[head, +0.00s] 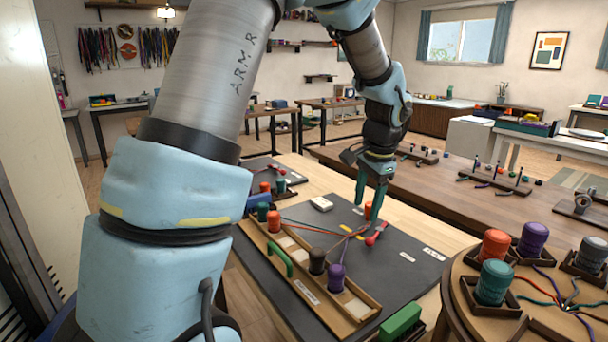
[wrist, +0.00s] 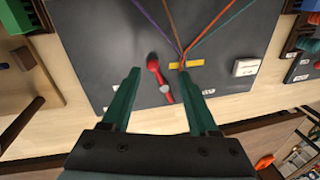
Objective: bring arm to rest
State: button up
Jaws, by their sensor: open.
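My gripper (head: 371,200) hangs over the dark mat (head: 405,263), with its two green fingers apart and nothing between them that I can see held. It also shows in the wrist view (wrist: 160,72). A red clamp (head: 376,234) lies on the mat below the fingers; the wrist view shows it too (wrist: 155,72). Coloured cords (wrist: 180,35) converge near a yellow strip (wrist: 187,64) on the mat beside the clamp. The cords run toward a wooden rack (head: 290,262) holding several bobbins, among them a purple one (head: 336,277) and a brown one (head: 317,261).
A small white block (head: 321,203) lies on the mat. A green block (head: 400,322) stands at the near edge. A round wooden table (head: 462,316) with bobbins in holders is close on the right. A long brown table (head: 445,190) lies behind.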

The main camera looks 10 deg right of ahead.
jog(key=s+a+f+n, duration=0.1)
jog(key=s+a+n, duration=0.2)
jog(key=a, duration=0.6)
jog(key=s+a+n, duration=0.3)
jog(key=a+n, duration=0.2)
jog(key=a, duration=0.4)
jog(key=s+a+f+n, duration=0.1)
jog(key=s+a+n, duration=0.2)
jog(key=a, duration=0.6)
jog(key=shift+s+f+n+h, duration=0.15)
jog(key=shift+f+n+h, duration=0.15)
jog(key=shift+n, duration=0.6)
